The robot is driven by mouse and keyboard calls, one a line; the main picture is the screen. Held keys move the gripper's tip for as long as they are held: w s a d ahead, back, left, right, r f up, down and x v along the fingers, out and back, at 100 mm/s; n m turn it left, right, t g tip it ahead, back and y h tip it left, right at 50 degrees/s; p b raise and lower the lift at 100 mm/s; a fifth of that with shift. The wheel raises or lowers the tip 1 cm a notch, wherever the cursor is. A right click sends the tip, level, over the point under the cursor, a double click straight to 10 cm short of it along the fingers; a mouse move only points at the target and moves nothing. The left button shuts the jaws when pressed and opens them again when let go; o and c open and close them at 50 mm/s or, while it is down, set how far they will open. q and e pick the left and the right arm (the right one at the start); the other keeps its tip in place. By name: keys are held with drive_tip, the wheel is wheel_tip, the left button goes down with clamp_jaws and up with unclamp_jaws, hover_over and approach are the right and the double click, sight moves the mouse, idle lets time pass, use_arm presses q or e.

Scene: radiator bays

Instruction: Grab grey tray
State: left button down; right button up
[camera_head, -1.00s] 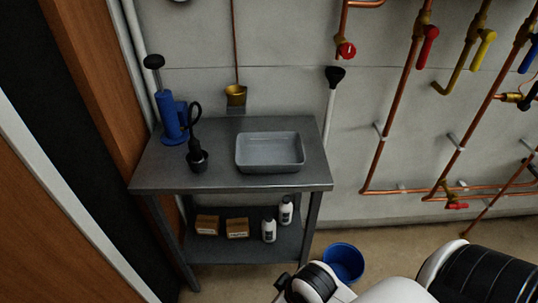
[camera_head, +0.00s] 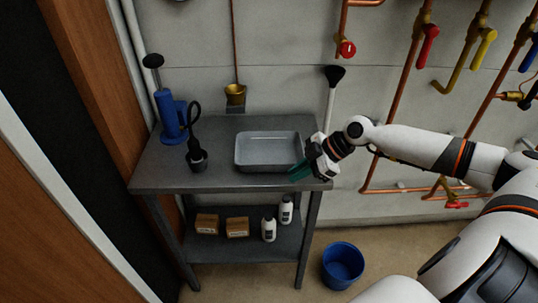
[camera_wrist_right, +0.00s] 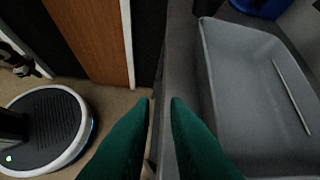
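The grey tray (camera_head: 262,151) sits on the right half of the metal table's top. It is rectangular, shallow and looks empty. In the right wrist view the tray (camera_wrist_right: 250,90) fills the right side. My right gripper (camera_head: 298,173) is at the tray's right front corner, above the table edge. Its green fingers (camera_wrist_right: 161,101) are a little apart with nothing between them, and the tray's near rim lies to the right of them in the wrist view. Whether a finger touches the tray cannot be told. My left gripper is not clearly visible.
The table (camera_head: 222,181) also holds a blue pump (camera_head: 171,117) and a black cup-shaped tool (camera_head: 197,157). Small boxes (camera_head: 237,227) and white bottles (camera_head: 269,229) stand on its lower shelf. A blue bucket (camera_head: 342,266) is on the floor. Copper pipes line the wall at right.

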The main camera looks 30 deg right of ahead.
sight(272, 165)
drive_tip(key=w+d+r+t, duration=0.1)
drive_tip(key=w+d+r, duration=0.1)
drive_tip(key=d+r, duration=0.15)
drive_tip(key=x, duration=0.2)
drive_tip(key=p+x, duration=0.1)
drive_tip(key=x, duration=0.3)
drive_tip(key=shift+w+r+p, duration=0.3)
drive_tip(key=shift+w+r, duration=0.05)
drive_tip(key=shift+w, duration=0.05)
drive_tip(key=shift+w+a+f, duration=0.15)
drive_tip(key=shift+a, duration=0.1)
drive_tip(key=p+x, duration=0.1)
drive_tip(key=x, duration=0.2)
drive_tip(key=shift+w+a+f+p, duration=0.1)
drive_tip(key=shift+a+f+p, duration=0.1)
drive_tip(key=shift+a+p, duration=0.15)
drive_tip(key=shift+w+a+f, duration=0.15)
drive_tip(key=shift+w+f, duration=0.05)
drive_tip(key=shift+f, duration=0.25)
clamp_jaws()
drive_tip(key=shift+r, duration=0.1)
